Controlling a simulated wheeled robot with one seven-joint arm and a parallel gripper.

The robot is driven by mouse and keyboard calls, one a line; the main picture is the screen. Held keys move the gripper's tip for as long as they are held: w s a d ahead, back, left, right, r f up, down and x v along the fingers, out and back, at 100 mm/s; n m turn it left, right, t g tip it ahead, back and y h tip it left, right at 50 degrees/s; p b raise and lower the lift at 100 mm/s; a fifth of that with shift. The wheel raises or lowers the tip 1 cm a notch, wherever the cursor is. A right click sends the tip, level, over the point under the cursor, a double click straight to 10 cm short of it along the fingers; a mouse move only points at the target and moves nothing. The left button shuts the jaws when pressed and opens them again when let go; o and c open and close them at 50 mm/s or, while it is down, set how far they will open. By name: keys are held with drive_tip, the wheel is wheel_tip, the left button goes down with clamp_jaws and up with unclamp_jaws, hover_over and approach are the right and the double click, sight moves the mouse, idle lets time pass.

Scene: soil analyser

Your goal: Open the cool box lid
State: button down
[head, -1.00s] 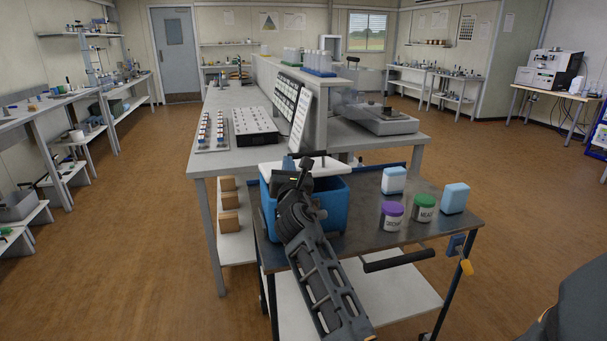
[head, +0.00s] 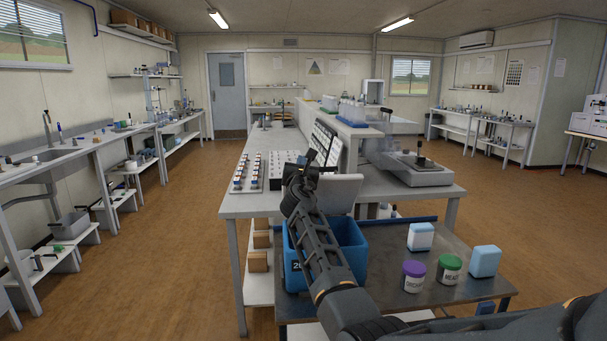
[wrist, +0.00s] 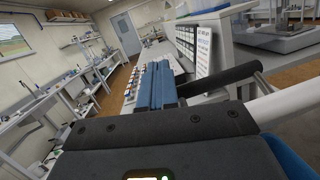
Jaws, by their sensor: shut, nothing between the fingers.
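The blue cool box (head: 349,240) stands on the dark-topped cart. Its pale lid (head: 340,190) is raised steeply at the box's back edge, and part of the open inside shows. In the wrist view the pale lid edge (wrist: 292,103) is at the right, with a dark bar, apparently its handle, beside my fingers. My gripper, with blue fingers (wrist: 157,85), is shut and empty, up by the raised lid. My arm covers part of the box's front and left side in the head view. Whether my fingers touch the lid cannot be told.
On the cart (head: 390,275), right of the box, are a purple-lidded jar (head: 414,276), a green-lidded jar (head: 449,269) and two pale blue packs (head: 420,237) (head: 485,262). A grey bench (head: 250,204) with racks and an instrument stands behind. Floor is clear at the left.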

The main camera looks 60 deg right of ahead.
drive_tip(key=shift+x, duration=0.95)
drive_tip(key=shift+w+d+f, duration=0.15)
drive_tip(key=shift+w+f, duration=0.15)
